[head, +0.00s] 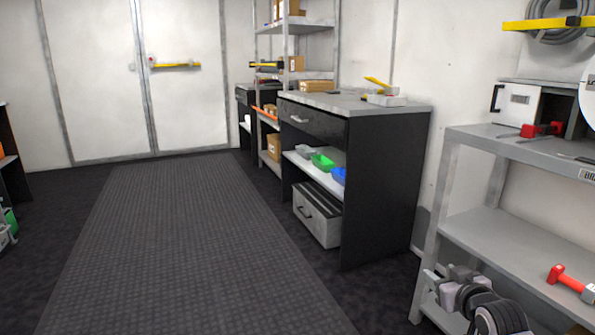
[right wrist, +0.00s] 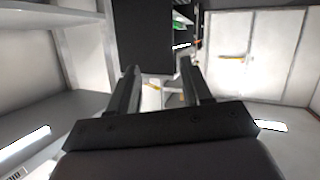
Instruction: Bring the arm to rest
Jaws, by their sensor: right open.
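My right arm (head: 490,312) shows at the lower right of the head view, folded in front of the grey metal shelf. My right gripper (head: 447,274) is at its upper left end, beside the shelf's front leg. In the right wrist view the two dark fingers of this gripper (right wrist: 158,72) stand apart with nothing between them, so it is open and empty. My left arm and left gripper are not in view.
The grey shelf (head: 510,232) stands close to my right arm, with a red-handled tool (head: 570,281) on it. A dark workbench (head: 385,180) with a drawer stands beyond. A ribbed mat (head: 180,240) covers clear floor toward white double doors (head: 185,75).

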